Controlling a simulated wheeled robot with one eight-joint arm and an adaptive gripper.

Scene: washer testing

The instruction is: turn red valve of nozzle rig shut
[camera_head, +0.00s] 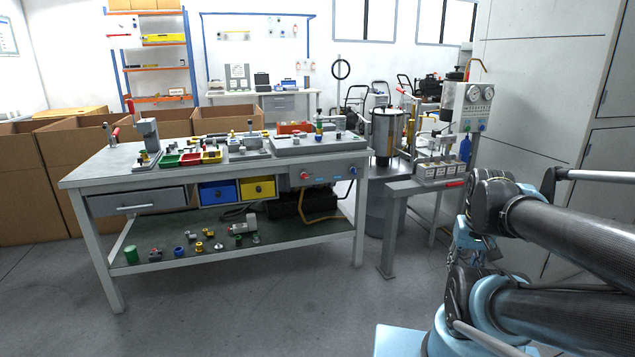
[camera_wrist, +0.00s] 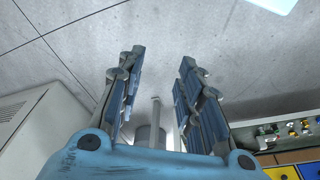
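The nozzle rig (camera_head: 438,171) appears to be the small stand with a row of pale cups or nozzles, right of the workbench in the head view. A small red part (camera_head: 454,184) lies along its front edge, which may be the red valve; its exact shape and setting are too small to tell. My gripper (camera_wrist: 162,57) is open and empty in the wrist view, its two blue fingers spread apart over bare floor. It touches nothing that I can see. The red part does not show in the wrist view.
The workbench (camera_head: 115,171) has another red knob (camera_head: 305,175) on its front panel. A metal tank (camera_head: 386,134) stands behind the rig, with a gauge panel (camera_head: 478,97) at its back right. A white cabinet wall (camera_head: 545,110) is at right. The floor (camera_head: 270,310) in front is clear.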

